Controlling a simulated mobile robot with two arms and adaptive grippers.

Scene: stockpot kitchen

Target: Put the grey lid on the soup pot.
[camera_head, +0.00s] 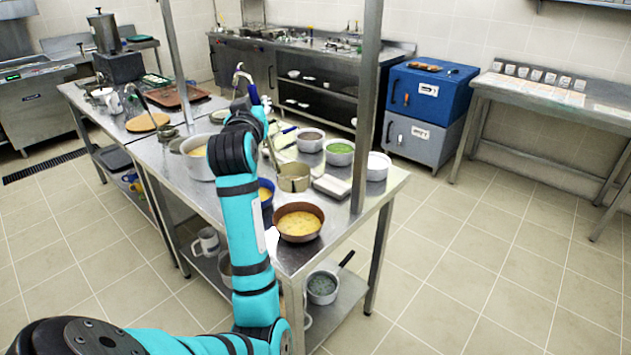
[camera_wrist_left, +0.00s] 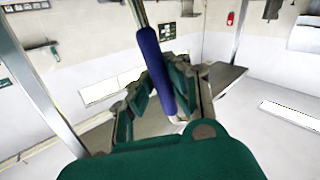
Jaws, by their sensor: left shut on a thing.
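My left gripper (camera_head: 243,100) is raised above the far part of the steel table. It is shut on a dark blue handle (camera_wrist_left: 151,62), which also shows in the head view (camera_head: 254,94); a thin metal rod runs on from it in the left wrist view. What this handle belongs to is not clear. A large silver pot (camera_head: 196,169) with yellow soup stands on the table left of my arm, partly covered by it; it looks like the soup pot and has no lid on it. I cannot make out the grey lid for certain. My right gripper is not in view.
A brown pan of yellow soup (camera_head: 299,236), a brass-coloured pot (camera_head: 293,183) and several smaller pots stand right of my arm. A steel post (camera_head: 367,110) rises from the table's right side. A wooden board (camera_head: 147,122) lies at the left. The floor at right is clear.

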